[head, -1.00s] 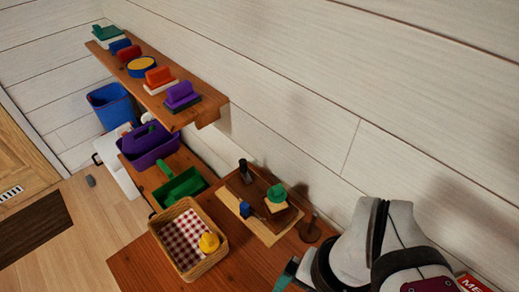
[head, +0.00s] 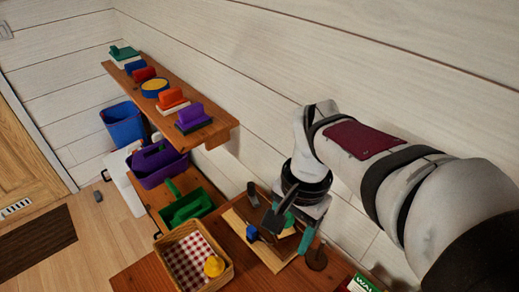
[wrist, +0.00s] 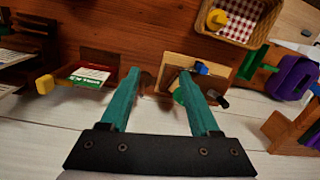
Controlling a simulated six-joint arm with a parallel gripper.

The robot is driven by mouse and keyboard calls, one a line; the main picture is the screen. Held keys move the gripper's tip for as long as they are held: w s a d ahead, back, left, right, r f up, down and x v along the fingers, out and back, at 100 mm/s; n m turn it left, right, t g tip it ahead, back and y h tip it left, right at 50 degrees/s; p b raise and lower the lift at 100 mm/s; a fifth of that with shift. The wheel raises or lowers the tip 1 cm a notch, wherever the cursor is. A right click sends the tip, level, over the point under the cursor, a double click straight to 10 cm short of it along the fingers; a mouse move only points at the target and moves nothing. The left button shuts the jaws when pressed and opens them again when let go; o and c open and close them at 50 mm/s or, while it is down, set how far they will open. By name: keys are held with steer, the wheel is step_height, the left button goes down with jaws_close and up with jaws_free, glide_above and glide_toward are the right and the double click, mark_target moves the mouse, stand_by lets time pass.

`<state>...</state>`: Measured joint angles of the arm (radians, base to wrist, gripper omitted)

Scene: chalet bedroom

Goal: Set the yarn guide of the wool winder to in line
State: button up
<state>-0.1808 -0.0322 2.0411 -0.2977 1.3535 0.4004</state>
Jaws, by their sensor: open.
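The wool winder stands on a pale wooden board (head: 278,262) on the table. A small blue part (head: 252,233) and a dark upright post (head: 252,192) show on it. In the wrist view the board (wrist: 172,76), the blue part (wrist: 202,68), a green top (wrist: 179,96) and the dark post (wrist: 222,99) are visible. I cannot tell which part is the yarn guide or how it is set. My gripper (head: 288,228) is open and empty above the winder, hiding much of it. In the wrist view my gripper (wrist: 159,75) has its right finger overlapping the winder.
A wicker basket (head: 165,243) with a checked cloth and a yellow object (head: 214,266) stands left of the winder. A brown peg (head: 316,260) stands close on its right. A green tray (head: 187,208) and purple caddy (head: 158,168) lie beyond. A shelf (head: 222,132) hangs above.

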steer(key=m+h, duration=0.1)
steer(key=m, duration=0.1)
glide_above(252, 229)
step_height(252, 229, down, 6)
steer(key=r, duration=0.1)
step_height(252, 229, down, 16)
steer(key=shift+a+r, duration=0.1)
jaws_close()
stand_by(0.6)
